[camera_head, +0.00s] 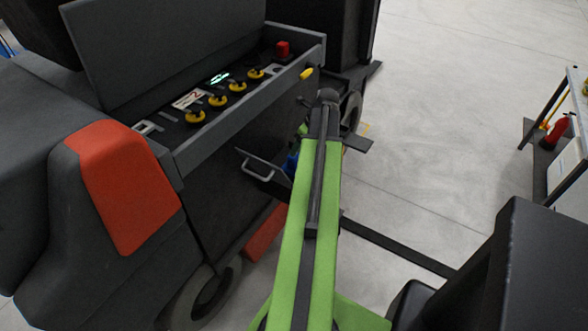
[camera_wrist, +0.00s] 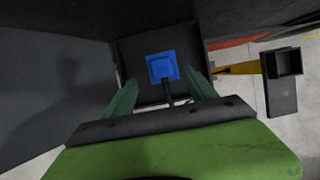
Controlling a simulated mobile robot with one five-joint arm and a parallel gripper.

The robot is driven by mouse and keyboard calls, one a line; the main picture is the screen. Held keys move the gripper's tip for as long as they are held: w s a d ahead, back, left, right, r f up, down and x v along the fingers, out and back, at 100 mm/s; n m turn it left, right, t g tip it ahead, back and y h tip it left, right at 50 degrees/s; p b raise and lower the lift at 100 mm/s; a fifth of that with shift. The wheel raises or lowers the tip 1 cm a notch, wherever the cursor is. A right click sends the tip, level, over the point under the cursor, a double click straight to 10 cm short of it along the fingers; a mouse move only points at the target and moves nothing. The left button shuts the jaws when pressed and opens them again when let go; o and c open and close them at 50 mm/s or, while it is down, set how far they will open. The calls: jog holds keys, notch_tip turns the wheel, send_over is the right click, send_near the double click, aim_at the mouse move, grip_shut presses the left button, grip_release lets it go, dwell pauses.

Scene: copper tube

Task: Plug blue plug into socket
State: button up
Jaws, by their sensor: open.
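The blue plug (camera_wrist: 162,66) is a square blue block with a lighter face, on a dark panel (camera_wrist: 130,53) ahead of my gripper in the wrist view. A short dark stem or cable (camera_wrist: 168,91) runs from it toward my gripper. My gripper (camera_wrist: 161,77) is open, its two green fingers on either side of the stem, with visible gaps. I cannot tell whether the fingertips reach the plug's depth. In the head view a bit of blue (camera_head: 291,163) shows beside my arm, which hides most of that spot. I cannot identify the socket for certain.
A dark open box with a flap (camera_wrist: 286,66) stands at the right in the wrist view. In the head view a large dark machine (camera_head: 235,130) with yellow knobs fills the left, with a grey handle (camera_head: 258,172) near my arm.

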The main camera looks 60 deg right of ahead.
aim_at(294, 158)
jog(key=b+x, duration=0.3)
jog(key=x, duration=0.1)
jog(key=shift+w+f, duration=0.1)
jog(key=shift+f, duration=0.3)
jog(key=shift+r, duration=0.2)
jog(key=b+x, duration=0.4)
jog(key=x, duration=0.1)
jog(key=shift+s+d+f+b, duration=0.1)
jog(key=shift+s+f+b, duration=0.25)
jog(key=shift+b, duration=0.05)
jog(key=shift+w, duration=0.15)
jog(key=shift+r, duration=0.15)
